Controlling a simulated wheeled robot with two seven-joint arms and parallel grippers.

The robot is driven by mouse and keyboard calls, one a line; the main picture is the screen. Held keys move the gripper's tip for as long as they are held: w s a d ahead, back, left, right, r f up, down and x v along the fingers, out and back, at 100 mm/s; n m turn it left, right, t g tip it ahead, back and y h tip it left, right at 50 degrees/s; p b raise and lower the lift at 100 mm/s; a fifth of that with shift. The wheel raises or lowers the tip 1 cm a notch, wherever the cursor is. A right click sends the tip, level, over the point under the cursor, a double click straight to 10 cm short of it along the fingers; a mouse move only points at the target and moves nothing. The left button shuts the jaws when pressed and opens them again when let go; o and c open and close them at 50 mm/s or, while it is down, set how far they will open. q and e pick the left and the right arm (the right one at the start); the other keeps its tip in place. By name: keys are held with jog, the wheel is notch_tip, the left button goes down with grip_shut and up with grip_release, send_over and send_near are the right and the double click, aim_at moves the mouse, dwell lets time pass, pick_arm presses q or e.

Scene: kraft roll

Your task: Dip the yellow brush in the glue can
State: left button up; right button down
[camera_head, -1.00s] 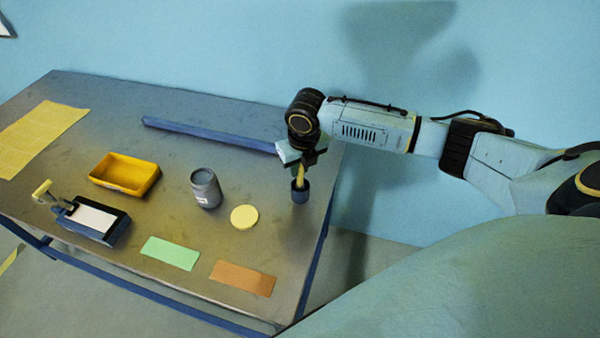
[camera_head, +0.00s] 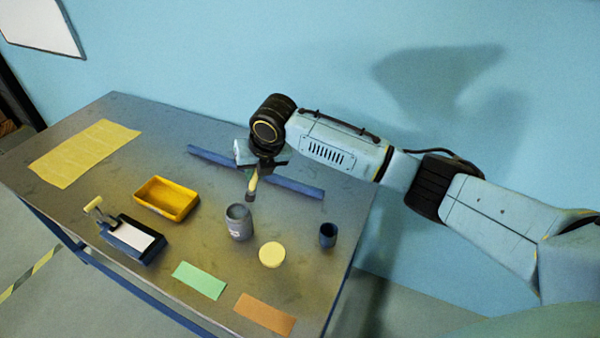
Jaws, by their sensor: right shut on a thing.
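The yellow brush (camera_head: 253,184) hangs from my right gripper (camera_head: 258,170), dark tip down, in the camera_head view. The gripper is shut on its upper part. The brush tip is above and slightly to the right of the glue can in the picture, apart from it. The grey glue can (camera_head: 238,223) stands upright and open on the table, with a small label on its side. A small dark blue cup (camera_head: 328,235) stands empty-looking to the right of the can. My left gripper is out of view.
A pale yellow disc (camera_head: 272,255) lies right of the can. A yellow tray (camera_head: 166,199), a dark block with a white top and yellow-handled tool (camera_head: 133,240), green (camera_head: 199,281) and orange (camera_head: 264,314) sheets, a yellow sheet (camera_head: 84,153) and a long blue bar (camera_head: 297,188) lie around.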

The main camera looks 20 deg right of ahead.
jog(key=w+a+f+b, duration=0.1)
jog(key=a+f+b, duration=0.2)
jog(key=b, duration=0.3)
jog(key=shift+a+f, duration=0.35)
jog(key=shift+f, duration=0.55)
jog(key=shift+w, duration=0.1)
jog(key=shift+f+b, duration=0.35)
jog(key=shift+f, duration=0.2)
dwell(0.6)
dwell(0.5)
notch_tip(320, 180, up, 7)
jog(key=p, duration=0.7)
jog(key=shift+p, duration=0.3)
dwell(0.5)
